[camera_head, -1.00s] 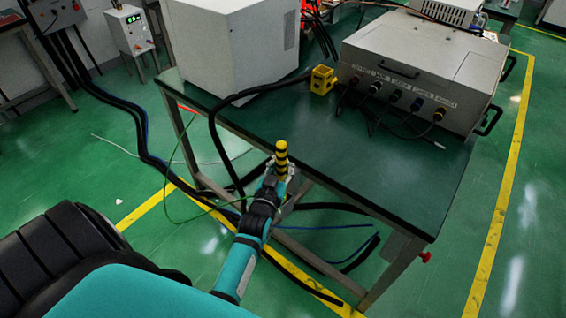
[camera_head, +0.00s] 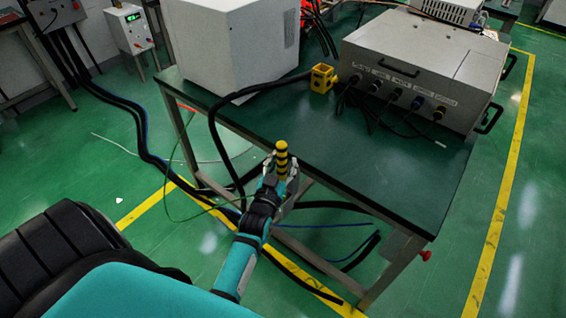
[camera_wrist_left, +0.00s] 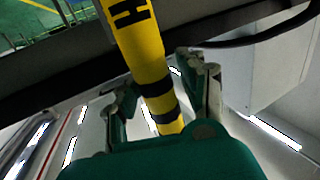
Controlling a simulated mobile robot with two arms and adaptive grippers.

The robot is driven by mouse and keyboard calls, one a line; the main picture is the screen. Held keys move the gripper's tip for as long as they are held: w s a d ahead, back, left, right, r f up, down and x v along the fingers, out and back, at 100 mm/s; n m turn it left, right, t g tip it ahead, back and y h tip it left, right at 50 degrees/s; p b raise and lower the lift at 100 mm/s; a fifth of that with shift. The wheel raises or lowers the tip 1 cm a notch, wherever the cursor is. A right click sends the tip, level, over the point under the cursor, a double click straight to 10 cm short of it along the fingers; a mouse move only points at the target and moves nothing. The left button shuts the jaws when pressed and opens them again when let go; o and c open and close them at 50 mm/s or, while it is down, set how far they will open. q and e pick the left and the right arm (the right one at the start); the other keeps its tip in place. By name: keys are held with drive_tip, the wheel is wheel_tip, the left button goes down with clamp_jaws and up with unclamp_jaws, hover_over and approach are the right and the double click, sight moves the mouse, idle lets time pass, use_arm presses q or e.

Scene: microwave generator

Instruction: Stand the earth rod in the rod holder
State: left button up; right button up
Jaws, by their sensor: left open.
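The earth rod (camera_head: 282,157), yellow with black bands, stands roughly upright at the table's near edge. Its lower part is hidden by my left gripper (camera_head: 281,167). The left wrist view shows the rod (camera_wrist_left: 142,50), with black lettering, running between the open fingers of my left gripper (camera_wrist_left: 163,95). A gap shows beside the right finger; contact on the left is unclear. The likely rod holder is a small yellow block with a dark opening (camera_head: 322,79), on the table beyond the rod. My right gripper is not in view.
The dark green table (camera_head: 400,178) has clear room between the rod and the yellow block. A white cabinet (camera_head: 232,50) stands left, and a grey box with several cables (camera_head: 422,75) stands right. A thick black cable (camera_head: 222,118) hangs over the left edge.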

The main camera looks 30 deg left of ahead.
use_arm(q)
wheel_tip(320, 180, up, 10)
idle(0.6)
drive_tip(key=shift+f, duration=0.1)
idle(0.5)
